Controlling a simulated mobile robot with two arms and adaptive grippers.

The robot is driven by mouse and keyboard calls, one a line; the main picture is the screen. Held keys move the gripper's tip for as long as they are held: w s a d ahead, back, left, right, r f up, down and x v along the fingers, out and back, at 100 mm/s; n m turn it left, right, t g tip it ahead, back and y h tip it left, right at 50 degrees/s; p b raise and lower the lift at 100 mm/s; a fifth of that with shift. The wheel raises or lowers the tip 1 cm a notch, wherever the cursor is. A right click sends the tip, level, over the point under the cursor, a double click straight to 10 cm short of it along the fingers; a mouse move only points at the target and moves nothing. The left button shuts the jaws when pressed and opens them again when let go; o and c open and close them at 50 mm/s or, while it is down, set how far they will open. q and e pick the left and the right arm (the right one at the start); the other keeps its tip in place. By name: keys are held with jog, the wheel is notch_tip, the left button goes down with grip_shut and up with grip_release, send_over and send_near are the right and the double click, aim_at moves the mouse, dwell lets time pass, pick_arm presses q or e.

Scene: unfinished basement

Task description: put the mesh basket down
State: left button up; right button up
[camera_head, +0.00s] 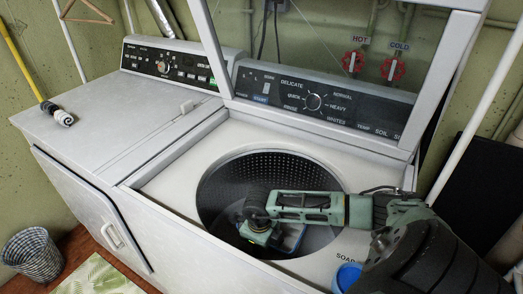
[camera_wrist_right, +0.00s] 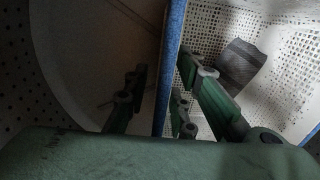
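A mesh basket with white perforated walls and a blue rim shows in the right wrist view (camera_wrist_right: 291,68). In the head view, part of its blue edge (camera_head: 294,238) shows inside the washer drum, largely hidden by my right arm. My right gripper (camera_head: 262,236) reaches down into the drum. In the right wrist view its fingers (camera_wrist_right: 162,75) stand on both sides of the blue rim, with a visible gap on the left side, so it looks open around the rim. A dark grey piece (camera_wrist_right: 240,65) lies within the white walls. My left gripper is not in view.
The washer drum (camera_head: 212,190) is open under its raised lid frame (camera_head: 222,60). A blue cup (camera_head: 347,276) stands at the front right of the washer top. A dryer (camera_head: 120,115) adjoins on the left. A woven basket (camera_head: 32,255) stands on the floor at lower left.

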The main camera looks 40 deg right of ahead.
notch_tip(320, 180, up, 12)
jog(key=shift+a+r, duration=0.15)
jog(key=shift+a, duration=0.2)
jog(key=shift+s, duration=0.1)
dwell(0.4)
